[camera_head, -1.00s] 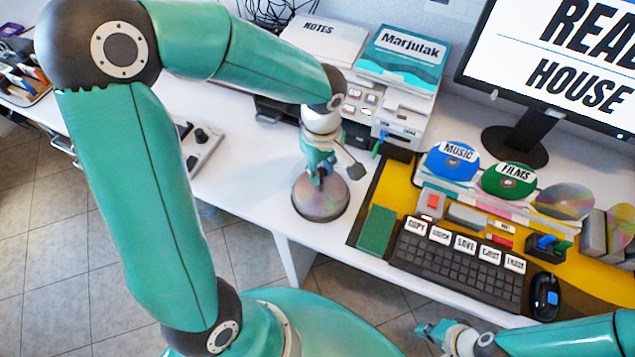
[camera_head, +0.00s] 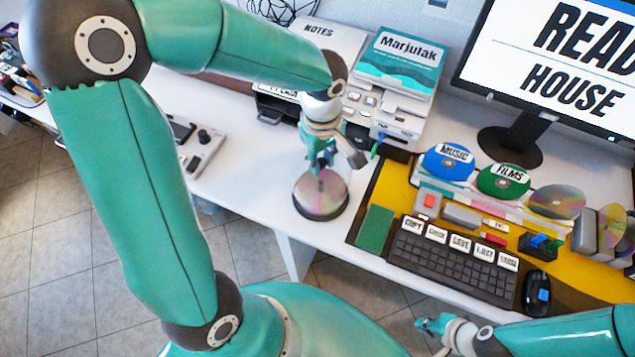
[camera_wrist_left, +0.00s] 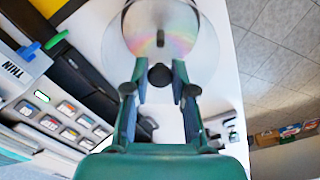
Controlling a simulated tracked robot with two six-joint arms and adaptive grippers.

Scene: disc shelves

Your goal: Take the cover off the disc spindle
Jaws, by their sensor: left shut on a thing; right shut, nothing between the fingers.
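The disc spindle (camera_head: 321,200) stands on the white desk near its front edge, a round stack of shiny discs on a dark base. My left gripper (camera_head: 320,170) points down above it. In the left wrist view its fingers (camera_wrist_left: 160,72) are shut on the dark knob of the cover (camera_wrist_left: 160,77). The cover's clear wall is hard to make out, so its exact height over the discs cannot be told. The disc stack (camera_wrist_left: 150,25) and its dark centre post show beyond the knob. My right gripper (camera_head: 432,325) is shut and empty, in front of the desk.
A green pad (camera_head: 375,228) and keyboard (camera_head: 452,262) lie right of the spindle. A printer-like machine (camera_head: 400,120) stands behind. Labelled discs (camera_head: 447,163) stand farther right. A grey device with knobs (camera_head: 200,150) lies left; bare desk lies between it and the spindle.

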